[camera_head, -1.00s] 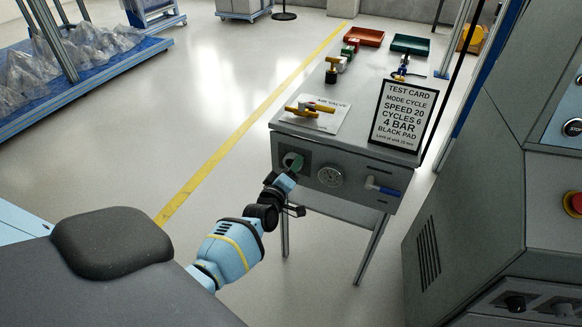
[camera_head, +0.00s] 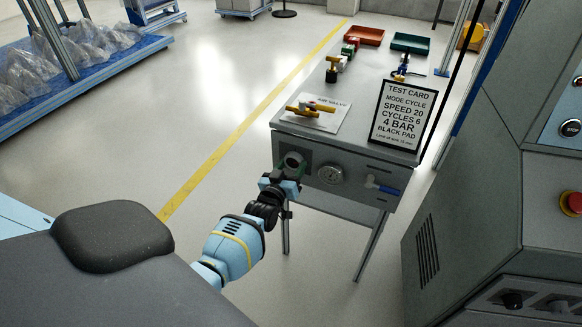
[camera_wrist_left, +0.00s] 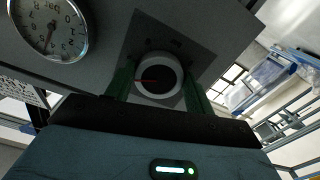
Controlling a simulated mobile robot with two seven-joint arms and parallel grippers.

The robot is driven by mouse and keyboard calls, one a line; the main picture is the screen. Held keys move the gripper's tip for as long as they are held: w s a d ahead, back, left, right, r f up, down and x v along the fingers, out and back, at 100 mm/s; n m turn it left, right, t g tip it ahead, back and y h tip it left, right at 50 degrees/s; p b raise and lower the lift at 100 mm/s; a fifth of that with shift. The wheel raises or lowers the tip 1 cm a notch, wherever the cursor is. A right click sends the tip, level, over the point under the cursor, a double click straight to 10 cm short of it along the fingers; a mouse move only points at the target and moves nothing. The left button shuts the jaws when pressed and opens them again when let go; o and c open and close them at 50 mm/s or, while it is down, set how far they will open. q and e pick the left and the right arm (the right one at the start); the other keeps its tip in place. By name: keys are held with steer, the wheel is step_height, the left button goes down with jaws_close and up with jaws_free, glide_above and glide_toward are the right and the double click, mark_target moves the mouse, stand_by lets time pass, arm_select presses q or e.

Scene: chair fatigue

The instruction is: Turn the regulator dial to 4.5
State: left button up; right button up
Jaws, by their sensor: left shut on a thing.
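The regulator dial (camera_head: 293,162) is a round knob on the front panel of the grey bench, near its left corner. In the left wrist view the dial (camera_wrist_left: 158,76) shows a pale ring, a dark face and a red pointer line. My left gripper (camera_head: 288,173) is at the dial, with its green fingers on either side of it, shut on it. The round pressure gauge (camera_head: 330,174) sits just right of the dial. It also shows in the left wrist view (camera_wrist_left: 47,28), where its numbers are turned and hard to read. My right gripper is not in view.
A blue-handled valve (camera_head: 382,187) sticks out at the panel's right. The test card (camera_head: 403,115), reading 4 BAR, stands on the bench top (camera_head: 350,143) near a yellow-handled valve (camera_head: 311,110). A grey machine (camera_head: 465,190) stands close on the right.

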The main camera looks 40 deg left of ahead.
arm_select(q)
steer(key=shift+m, duration=0.3)
steer(key=o, duration=1)
steer(key=shift+c, duration=0.2)
steer(key=p+v, duration=0.1)
steer(key=v, duration=0.6)
steer(key=shift+s, duration=0.4)
